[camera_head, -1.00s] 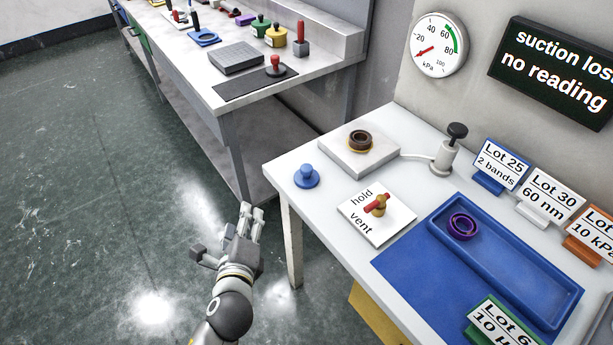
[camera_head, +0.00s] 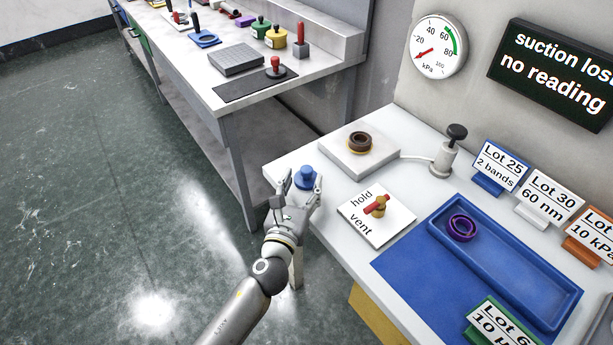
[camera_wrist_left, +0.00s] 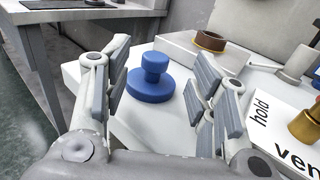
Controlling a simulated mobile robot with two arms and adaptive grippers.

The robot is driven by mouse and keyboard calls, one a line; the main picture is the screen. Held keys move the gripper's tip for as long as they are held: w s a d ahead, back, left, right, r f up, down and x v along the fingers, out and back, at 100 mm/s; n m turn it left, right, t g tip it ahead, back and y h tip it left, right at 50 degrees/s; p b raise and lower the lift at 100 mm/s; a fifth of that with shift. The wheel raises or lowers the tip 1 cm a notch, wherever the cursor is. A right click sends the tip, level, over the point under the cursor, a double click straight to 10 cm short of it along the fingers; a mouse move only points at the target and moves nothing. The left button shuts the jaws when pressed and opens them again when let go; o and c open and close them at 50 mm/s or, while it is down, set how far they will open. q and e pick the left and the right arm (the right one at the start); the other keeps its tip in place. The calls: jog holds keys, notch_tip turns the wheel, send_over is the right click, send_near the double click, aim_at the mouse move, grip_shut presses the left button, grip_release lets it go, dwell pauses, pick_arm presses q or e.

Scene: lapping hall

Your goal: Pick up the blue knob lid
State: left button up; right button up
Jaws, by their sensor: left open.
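The blue knob lid (camera_head: 305,178) sits upright on the white table (camera_head: 330,208) near its left corner, a round flange with a knob on top. My left gripper (camera_head: 298,186) is open at the near side of the lid, and its fingers partly cover the lid's lower edge in the head view. In the left wrist view, the blue knob lid (camera_wrist_left: 152,80) stands between and beyond the two spread fingers of my left gripper (camera_wrist_left: 160,92). No contact shows. My right gripper is not in view.
A grey block with a brown ring (camera_head: 360,140) stands behind the lid. A hold/vent plate with a red-handled valve (camera_head: 377,205) lies to the right. A blue tray (camera_head: 520,270) with a purple ring is further right. Another bench (camera_head: 225,95) stands at the back left.

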aim_at(305, 173)
pick_arm(q)
jog(key=x, duration=0.4)
jog(key=shift+w+a+f, duration=0.1)
jog(key=shift+w+f, duration=0.1)
jog(key=shift+w, duration=0.1)
jog(key=shift+r, duration=0.1)
grip_shut()
